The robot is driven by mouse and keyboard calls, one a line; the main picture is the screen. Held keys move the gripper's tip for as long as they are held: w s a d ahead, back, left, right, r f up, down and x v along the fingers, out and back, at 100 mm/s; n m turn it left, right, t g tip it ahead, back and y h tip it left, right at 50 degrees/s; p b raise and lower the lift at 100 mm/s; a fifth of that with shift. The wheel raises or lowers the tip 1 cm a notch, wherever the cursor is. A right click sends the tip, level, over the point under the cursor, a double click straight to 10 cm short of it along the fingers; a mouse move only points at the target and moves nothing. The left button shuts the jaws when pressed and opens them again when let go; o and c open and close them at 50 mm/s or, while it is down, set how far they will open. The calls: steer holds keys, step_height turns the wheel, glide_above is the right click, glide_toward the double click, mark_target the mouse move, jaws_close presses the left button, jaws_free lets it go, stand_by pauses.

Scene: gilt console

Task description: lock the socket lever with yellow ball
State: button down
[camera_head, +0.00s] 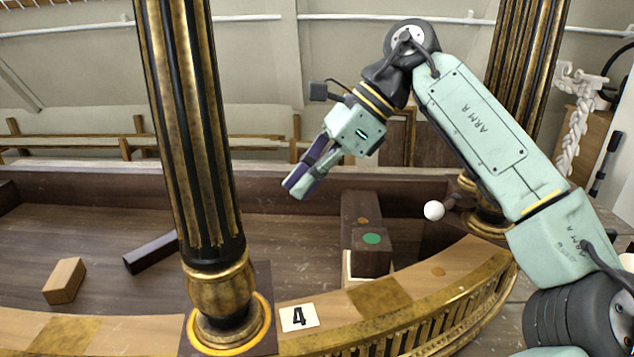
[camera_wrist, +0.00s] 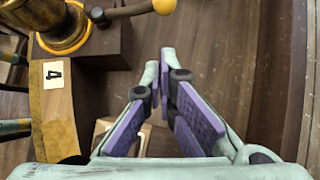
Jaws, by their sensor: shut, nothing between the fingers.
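A yellow ball (camera_wrist: 164,6) on the end of a short dark lever (camera_wrist: 125,12) shows at the top edge of the wrist view, partly cut off. The lever sticks out from a dark socket block (camera_wrist: 112,45) at the gilt foot of a column (camera_wrist: 65,28). In the head view this ball and lever are not visible; the left column (camera_head: 222,290), beside the label 4, seems to hide them. My gripper (camera_head: 293,190) is shut and empty, above the dark recessed floor right of that column. In the wrist view its fingertips (camera_wrist: 158,68) are below the ball in the picture, apart from it.
A white ball (camera_head: 433,210) on another lever is by the right column. A dark block with a green dot (camera_head: 371,238) stands between the columns. A dark bar (camera_head: 150,253) and a wooden block (camera_head: 64,281) lie left. The curved gilt rim (camera_head: 455,322) runs along the front.

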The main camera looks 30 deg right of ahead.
steer(key=w+a+f+b, duration=0.2)
steer(key=a+f+b, duration=0.1)
steer(key=a, duration=0.3)
steer(key=shift+w+f+b, duration=0.2)
steer(key=shift+f+b, duration=0.15)
steer(key=shift+b, duration=0.25)
